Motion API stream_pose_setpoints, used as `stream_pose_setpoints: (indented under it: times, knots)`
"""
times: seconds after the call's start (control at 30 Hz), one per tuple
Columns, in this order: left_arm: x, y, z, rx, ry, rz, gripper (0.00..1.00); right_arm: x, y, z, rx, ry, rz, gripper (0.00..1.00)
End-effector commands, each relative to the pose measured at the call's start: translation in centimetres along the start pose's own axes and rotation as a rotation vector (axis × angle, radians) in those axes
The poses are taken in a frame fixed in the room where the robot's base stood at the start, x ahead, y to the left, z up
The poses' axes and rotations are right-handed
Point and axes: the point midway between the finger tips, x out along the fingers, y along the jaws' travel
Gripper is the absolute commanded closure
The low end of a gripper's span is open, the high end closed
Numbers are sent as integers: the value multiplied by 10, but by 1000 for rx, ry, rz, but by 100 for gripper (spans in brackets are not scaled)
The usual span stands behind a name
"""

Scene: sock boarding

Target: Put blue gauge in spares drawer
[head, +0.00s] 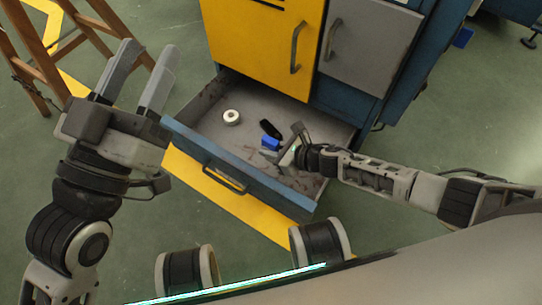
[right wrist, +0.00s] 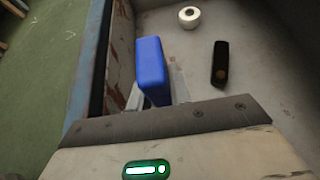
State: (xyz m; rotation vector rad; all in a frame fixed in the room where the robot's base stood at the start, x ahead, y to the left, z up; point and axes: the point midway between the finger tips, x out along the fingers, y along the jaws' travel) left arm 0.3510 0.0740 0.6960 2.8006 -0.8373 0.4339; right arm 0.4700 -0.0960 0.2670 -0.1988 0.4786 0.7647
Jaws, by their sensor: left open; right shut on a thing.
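The blue gauge (head: 270,143) is a small blue block in the head view, at the tip of my right gripper (head: 284,153). In the right wrist view the blue gauge (right wrist: 151,68) stands up between the fingers of my right gripper (right wrist: 158,97), which is shut on it. The open drawer (head: 327,127) lies below it; whether the gauge touches the drawer floor I cannot tell. My left gripper (head: 135,75) is open and empty, off to the left of the drawer.
In the drawer are a white roll (head: 231,117) and a black oblong object (head: 270,128); the right wrist view also shows the roll (right wrist: 189,17) and the black object (right wrist: 220,62). A cabinet with a yellow door (head: 255,40) and a grey door (head: 368,45) stands behind. A wooden ladder-like frame (head: 40,60) stands at left.

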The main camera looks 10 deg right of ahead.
Motion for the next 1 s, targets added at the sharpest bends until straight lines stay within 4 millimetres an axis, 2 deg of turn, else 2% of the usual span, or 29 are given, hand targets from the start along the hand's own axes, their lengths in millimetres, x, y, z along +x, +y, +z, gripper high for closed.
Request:
stream_pose_setpoints:
  times: [0.03, 0.1, 0.27, 0.67, 0.7, 0.73, 0.77, 1.0]
  knots:
    - [1, 1, -3, 53, 50, 19, 55, 6, 1, -11, 3, 1, 0, 100]
    - [3, 3, -14, 129, 127, 43, 55, 11, 1, -19, 3, 1, 1, 100]
    - [3, 10, -33, 240, 239, 81, 55, 16, 1, -28, 1, 0, 1, 100]
    - [3, 12, -38, 268, 269, 91, 55, 17, 1, -31, 2, 0, 0, 100]
    - [4, 12, -40, 270, 272, 92, 55, 17, 1, -30, 2, 0, 0, 69]
    - [4, 12, -39, 269, 271, 92, 55, 16, 1, -30, 2, 0, 0, 61]
    - [4, 12, -39, 269, 271, 92, 55, 16, 1, -30, 2, 0, 0, 58]
    - [4, 12, -40, 267, 270, 92, 55, 16, 1, -30, 1, 1, 0, 58]
